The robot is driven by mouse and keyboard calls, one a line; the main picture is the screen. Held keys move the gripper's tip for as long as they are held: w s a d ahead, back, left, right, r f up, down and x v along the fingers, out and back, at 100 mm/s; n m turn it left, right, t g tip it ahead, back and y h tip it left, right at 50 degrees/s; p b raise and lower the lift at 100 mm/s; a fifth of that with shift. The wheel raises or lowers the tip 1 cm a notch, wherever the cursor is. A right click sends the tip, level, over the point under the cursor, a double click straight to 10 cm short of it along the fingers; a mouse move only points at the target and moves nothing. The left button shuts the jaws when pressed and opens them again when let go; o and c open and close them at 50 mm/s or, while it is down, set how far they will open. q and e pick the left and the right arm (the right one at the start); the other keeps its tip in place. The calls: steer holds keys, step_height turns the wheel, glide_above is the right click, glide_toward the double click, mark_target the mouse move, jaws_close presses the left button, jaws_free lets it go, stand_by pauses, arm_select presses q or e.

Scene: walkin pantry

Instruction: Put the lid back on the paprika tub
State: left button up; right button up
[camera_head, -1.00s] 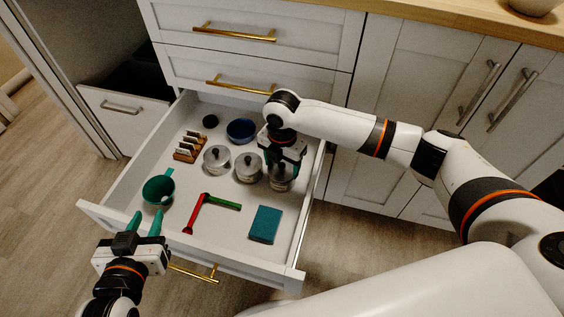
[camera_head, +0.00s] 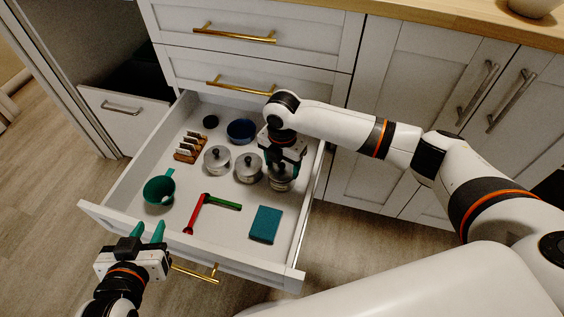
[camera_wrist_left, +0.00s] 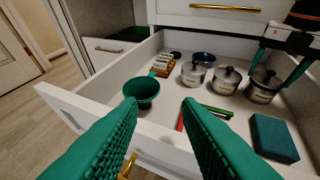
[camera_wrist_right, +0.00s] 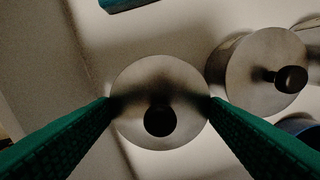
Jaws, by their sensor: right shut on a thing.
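Three grey metal tubs stand in a row in the open drawer. The left tub (camera_head: 217,160) and the middle tub (camera_head: 248,168) have lids with black knobs. My right gripper (camera_head: 283,168) points down at the right tub (camera_head: 280,185), its fingers shut on opposite edges of a round grey lid (camera_wrist_right: 160,75) with a black knob. The lid also shows in the left wrist view (camera_wrist_left: 267,79), at the tub's top; I cannot tell whether it is fully seated. My left gripper (camera_head: 149,231) is open and empty before the drawer front.
The middle tub stands close beside my right fingers.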

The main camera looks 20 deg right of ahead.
arm_select(q)
steer(key=shift+s+a+f+g+y, duration=0.3)
steer(key=shift+s+a+f+g, duration=0.1)
steer(key=shift+s+f+g, duration=0.35)
stand_by(0.4)
steer(key=shift+s+f+p, duration=0.15)
steer(key=shift+f+p, duration=0.05)
steer(key=shift+p, duration=0.1)
steer(key=shift+s+a+f+g, duration=0.1)
steer(key=shift+s+f+g, duration=0.05)
steer(key=shift+s+g, duration=0.15)
stand_by(0.6)
steer(key=shift+s+a+f+g+p, duration=0.25)
steer(key=shift+s+f+g+p, duration=0.05)
steer(key=shift+s+f+g, duration=0.35)
steer(key=shift+s+a+f+g+y, duration=0.15)
steer(key=shift+s+f+g+y, duration=0.05)
steer(key=shift+s, duration=0.2)
steer(key=shift+s+a+f+g+y, duration=0.15)
steer(key=shift+s+g+y, duration=0.05)
steer(key=shift+s, duration=0.15)
stand_by(0.4)
steer(key=shift+s+a+f+p, duration=0.1)
steer(key=shift+s+p, duration=0.15)
steer(key=shift+p, duration=0.05)
steer(key=shift+s+a+f+g, duration=0.2)
steer(key=shift+s+f+g, duration=0.05)
steer(key=shift+s+g, duration=0.35)
stand_by(0.6)
